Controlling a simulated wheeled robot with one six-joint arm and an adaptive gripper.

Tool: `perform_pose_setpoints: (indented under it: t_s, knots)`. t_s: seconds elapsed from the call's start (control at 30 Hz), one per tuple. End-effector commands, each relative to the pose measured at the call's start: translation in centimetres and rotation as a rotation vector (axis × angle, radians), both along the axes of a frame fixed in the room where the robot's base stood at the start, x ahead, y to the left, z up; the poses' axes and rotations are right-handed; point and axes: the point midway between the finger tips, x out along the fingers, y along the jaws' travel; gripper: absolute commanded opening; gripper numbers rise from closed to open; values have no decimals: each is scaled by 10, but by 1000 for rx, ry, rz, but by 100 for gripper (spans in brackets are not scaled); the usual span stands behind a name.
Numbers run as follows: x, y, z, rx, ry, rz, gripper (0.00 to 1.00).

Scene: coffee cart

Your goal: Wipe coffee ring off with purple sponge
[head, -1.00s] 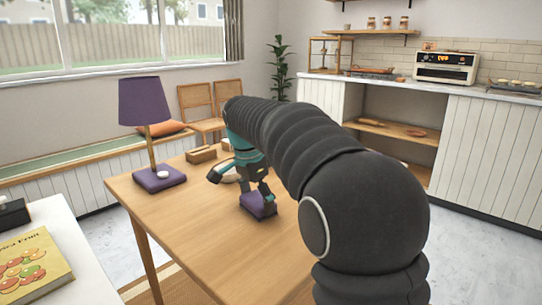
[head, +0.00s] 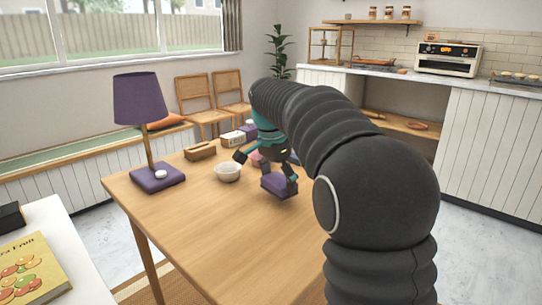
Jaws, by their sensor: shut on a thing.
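My gripper (head: 270,172) is over the wooden table (head: 195,225), reaching in from the right. It is shut on the purple sponge (head: 275,187), which shows below its fingers and looks tilted. I cannot tell whether the sponge touches the tabletop. No coffee ring shows on the visible part of the table; my arm hides the right part of it.
A small white bowl (head: 228,173) stands just left of the sponge. A wooden holder (head: 200,151) and a white box (head: 233,139) stand behind it. A purple lamp (head: 157,178) stands at the table's left. The near left tabletop is clear.

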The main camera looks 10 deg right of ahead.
Motion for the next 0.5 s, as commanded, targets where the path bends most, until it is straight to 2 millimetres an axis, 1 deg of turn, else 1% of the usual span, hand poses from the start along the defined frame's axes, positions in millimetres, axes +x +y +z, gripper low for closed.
perform_pose_setpoints:
  t_s: [0.5]
  knots:
    - [0, -2, 45, 0, 2, -3, 55]
